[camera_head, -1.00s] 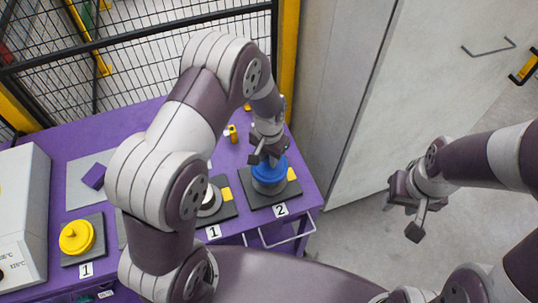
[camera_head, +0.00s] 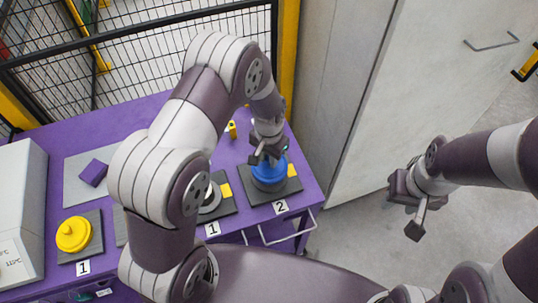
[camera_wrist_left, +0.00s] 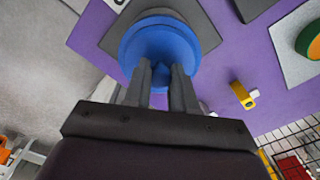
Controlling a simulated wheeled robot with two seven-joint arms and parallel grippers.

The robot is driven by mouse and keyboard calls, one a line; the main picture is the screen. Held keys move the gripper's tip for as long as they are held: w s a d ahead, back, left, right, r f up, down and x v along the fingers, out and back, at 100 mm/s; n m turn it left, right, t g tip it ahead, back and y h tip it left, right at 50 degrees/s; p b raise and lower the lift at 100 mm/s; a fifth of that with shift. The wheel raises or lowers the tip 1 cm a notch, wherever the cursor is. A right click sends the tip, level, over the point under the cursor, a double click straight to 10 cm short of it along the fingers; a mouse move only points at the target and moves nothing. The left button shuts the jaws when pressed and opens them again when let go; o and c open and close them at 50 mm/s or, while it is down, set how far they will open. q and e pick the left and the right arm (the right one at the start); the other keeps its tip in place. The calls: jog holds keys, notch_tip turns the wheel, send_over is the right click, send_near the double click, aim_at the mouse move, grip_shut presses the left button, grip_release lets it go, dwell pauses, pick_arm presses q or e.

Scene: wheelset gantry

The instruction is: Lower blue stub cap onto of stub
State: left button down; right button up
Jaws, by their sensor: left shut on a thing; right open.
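The blue stub cap (camera_head: 270,171) is a round blue disc with a knob at the dark pad marked 2 (camera_head: 252,202). It sits low at the stub on that pad; the cap hides most of the stub, and I cannot tell whether it is fully seated. My left gripper (camera_head: 266,153) is above the cap and shut on its knob. In the left wrist view the blue cap (camera_wrist_left: 160,45) fills the top middle, with the left gripper's fingers (camera_wrist_left: 160,80) around the knob. My right gripper (camera_head: 408,209) is open and empty, out over the floor at the right.
A pad marked 1 with a metal stub (camera_head: 211,200) is left of the blue cap, partly behind my arm. A yellow cap (camera_head: 74,234) sits on another pad at the left. A small yellow object (camera_head: 232,130) stands behind.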

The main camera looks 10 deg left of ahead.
pick_arm(q)
jog(key=shift+f+b, duration=0.45)
jog(key=shift+f, duration=0.25)
jog(key=c, duration=0.8)
grip_release()
jog(key=shift+c, duration=0.2)
notch_tip(320, 180, up, 13)
jog(key=b, duration=0.1)
jog(key=shift+f+b, duration=0.15)
jog(key=shift+b, duration=0.25)
